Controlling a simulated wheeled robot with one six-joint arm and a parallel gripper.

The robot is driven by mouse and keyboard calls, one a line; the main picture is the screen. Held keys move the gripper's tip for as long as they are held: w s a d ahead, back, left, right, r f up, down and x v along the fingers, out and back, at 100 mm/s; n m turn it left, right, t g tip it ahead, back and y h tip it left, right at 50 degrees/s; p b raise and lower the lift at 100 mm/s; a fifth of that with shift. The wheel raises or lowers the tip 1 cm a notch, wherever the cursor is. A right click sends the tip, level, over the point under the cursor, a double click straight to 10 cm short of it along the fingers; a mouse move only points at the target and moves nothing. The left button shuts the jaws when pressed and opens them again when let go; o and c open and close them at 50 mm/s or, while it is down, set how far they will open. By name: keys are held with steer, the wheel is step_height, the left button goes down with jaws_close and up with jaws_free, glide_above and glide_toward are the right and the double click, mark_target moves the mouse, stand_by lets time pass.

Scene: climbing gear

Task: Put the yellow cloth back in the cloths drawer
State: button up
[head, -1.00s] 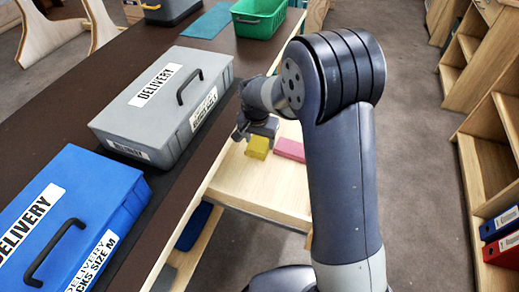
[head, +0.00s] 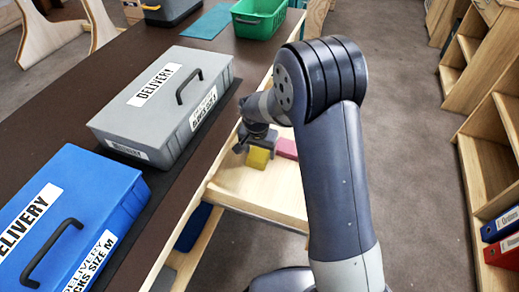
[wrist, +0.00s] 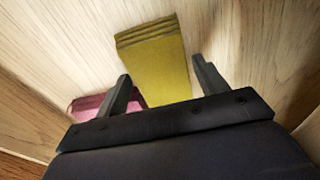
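The folded yellow cloth (head: 258,158) is inside the open pale-wood drawer (head: 250,194), beside a pink cloth (head: 286,148). In the wrist view the yellow cloth (wrist: 158,65) lies between my gripper's two fingers, with narrow gaps to the fingers. My gripper (wrist: 162,80) is open around it, low in the drawer. The pink cloth (wrist: 88,106) shows partly behind the left finger. In the head view my gripper (head: 258,146) is small and partly hides the yellow cloth's top.
A dark table carries a grey delivery case (head: 165,105), a blue delivery case (head: 65,215) and a green bin (head: 259,18), left of and behind the drawer. Wooden shelves (head: 490,160) stand at the right. Grey floor lies between.

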mark_target(258, 156)
step_height(258, 156, up, 12)
steer(key=s+p, duration=0.1)
steer(key=shift+s+a+p, duration=0.3)
steer(key=shift+s, duration=0.05)
steer(key=shift+o, duration=0.4)
steer(key=shift+r, duration=0.1)
